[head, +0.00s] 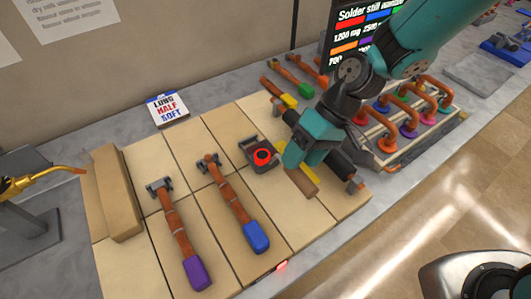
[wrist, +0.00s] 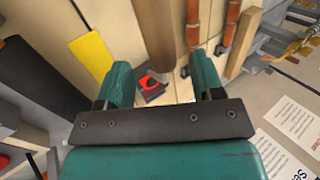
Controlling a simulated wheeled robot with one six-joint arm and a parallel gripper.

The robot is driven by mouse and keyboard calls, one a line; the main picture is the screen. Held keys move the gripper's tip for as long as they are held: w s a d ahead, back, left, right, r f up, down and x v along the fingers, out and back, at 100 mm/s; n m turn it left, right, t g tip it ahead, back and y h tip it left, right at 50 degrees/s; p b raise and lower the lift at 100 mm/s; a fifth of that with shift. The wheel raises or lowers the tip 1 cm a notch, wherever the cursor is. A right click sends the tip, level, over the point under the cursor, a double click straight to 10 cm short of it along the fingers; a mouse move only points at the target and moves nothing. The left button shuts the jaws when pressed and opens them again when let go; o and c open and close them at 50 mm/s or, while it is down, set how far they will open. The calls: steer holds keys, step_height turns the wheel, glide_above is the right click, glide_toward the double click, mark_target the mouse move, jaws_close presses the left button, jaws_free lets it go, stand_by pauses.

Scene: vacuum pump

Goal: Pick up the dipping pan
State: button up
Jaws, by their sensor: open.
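The dipping pan appears to be the small dark square piece (head: 250,143) with a red ring on it, lying on the light wooden boards in the middle of the bench. A tan handle-like piece (head: 303,183) lies beside it, partly behind my gripper; I cannot tell whether they join. My gripper (head: 291,160) is just right of the dark piece, pointing down. In the wrist view my gripper (wrist: 160,88) is open, with the dark and red piece (wrist: 151,82) between and beyond its fingers. No hold on anything shows.
Two copper-pipe tools with purple (head: 196,273) and blue (head: 256,237) handles lie to the left. A rack of copper bends (head: 408,117) stands to the right. A wooden block (head: 117,193) and a gold torch (head: 35,182) are at the far left. A small sign (head: 167,109) stands behind.

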mark_target(289, 175)
steer(key=p+x, duration=0.2)
steer(key=x, duration=0.2)
steer(key=shift+s+a, duration=0.15)
steer(key=shift+s+a+f, duration=0.1)
steer(key=shift+a+f, duration=0.1)
steer(key=shift+f, duration=0.3)
jaws_close()
